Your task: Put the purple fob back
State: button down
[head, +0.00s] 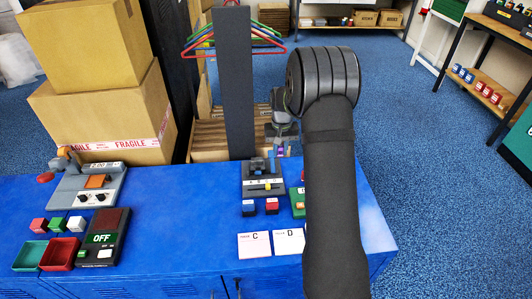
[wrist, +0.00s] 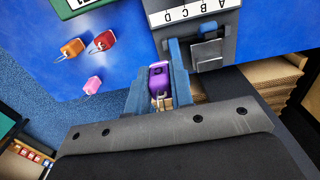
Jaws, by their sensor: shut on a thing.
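My gripper (wrist: 160,88) is shut on the purple fob (wrist: 158,76), which sits between its two blue fingers in the wrist view. The fob is held beside a dark rack (wrist: 205,58) with a white strip lettered A B C D (wrist: 193,12). The fob seems apart from the rack, but the gap is hard to judge. In the head view the rack (head: 248,170) stands near the back edge of the blue top, and the purple fob (head: 281,152) shows small beside it, partly hidden by my arm.
Orange (wrist: 72,47), red (wrist: 102,41) and pink (wrist: 93,85) fobs lie beside a green board (wrist: 72,8). On the blue cabinet top (head: 180,215) are cards C (head: 254,244) and D (head: 288,241), and devices at left. A dark post (head: 233,85) rises behind the rack.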

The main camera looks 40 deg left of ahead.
jog(key=w+d+m, duration=0.4)
jog(key=d, duration=1.1)
send_over(292, 179)
notch_tip(292, 179, down, 7)
jog(key=shift+d+f, duration=0.1)
jog(key=shift+f+m, duration=0.1)
jog(key=shift+m, duration=0.2)
jog(key=shift+f, duration=1.9)
jog(key=shift+f, duration=0.15)
jog(key=c, duration=1.5)
grip_release()
jog(key=shift+c, duration=0.2)
